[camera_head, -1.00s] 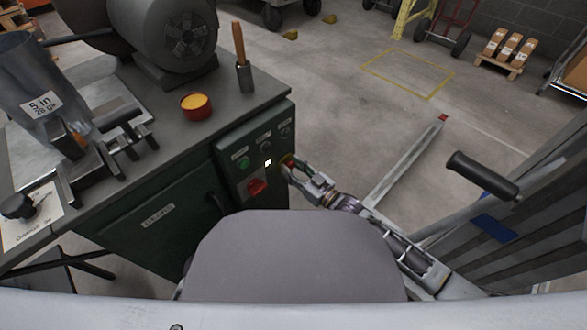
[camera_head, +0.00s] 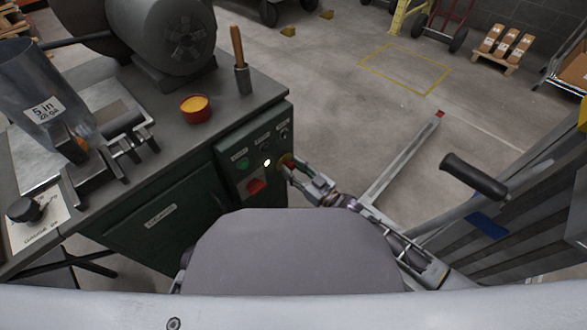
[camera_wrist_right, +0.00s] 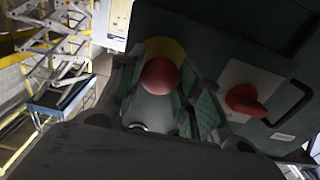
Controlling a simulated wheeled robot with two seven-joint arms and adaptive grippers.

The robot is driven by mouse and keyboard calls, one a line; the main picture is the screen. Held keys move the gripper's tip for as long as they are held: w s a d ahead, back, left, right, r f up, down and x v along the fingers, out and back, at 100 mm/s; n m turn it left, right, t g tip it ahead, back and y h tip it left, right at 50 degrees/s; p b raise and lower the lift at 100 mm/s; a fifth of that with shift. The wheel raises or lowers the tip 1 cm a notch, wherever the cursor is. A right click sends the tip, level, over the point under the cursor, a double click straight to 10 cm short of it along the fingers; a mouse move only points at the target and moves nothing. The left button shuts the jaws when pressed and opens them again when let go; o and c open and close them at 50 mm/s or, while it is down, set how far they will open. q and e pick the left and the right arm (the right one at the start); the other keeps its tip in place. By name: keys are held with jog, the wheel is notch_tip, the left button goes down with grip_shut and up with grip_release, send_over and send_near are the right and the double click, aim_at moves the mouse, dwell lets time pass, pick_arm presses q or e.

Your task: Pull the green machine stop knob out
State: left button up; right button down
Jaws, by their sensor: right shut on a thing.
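The green machine (camera_head: 165,215) stands at the left with a control panel (camera_head: 235,180) on its right part. My right gripper (camera_head: 287,168) is at the right edge of this panel. In the right wrist view, the round red stop knob (camera_wrist_right: 160,76) sits between the two fingers, with a yellow disc (camera_wrist_right: 165,48) behind it. The fingers are shut on the knob. In the head view the gripper mostly hides the knob. I cannot tell how far out the knob stands. My left gripper is not in view.
A red rotary switch (camera_head: 256,186), a green button (camera_head: 243,163) and a lit white lamp (camera_head: 267,162) are close by on the panel. A red bowl (camera_head: 196,109) and a wooden-handled tool (camera_head: 240,65) stand on the top.

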jog(key=c, duration=0.9)
grip_release()
jog(key=shift+s+d, duration=0.1)
jog(key=shift+s, duration=0.05)
jog(key=shift+c, duration=0.2)
jog(key=shift+s+d, duration=0.1)
jog(key=shift+d, duration=0.05)
jog(key=v, duration=1.1)
jog(key=shift+s+d, duration=0.2)
jog(key=shift+s, duration=0.05)
jog(key=shift+s, duration=0.1)
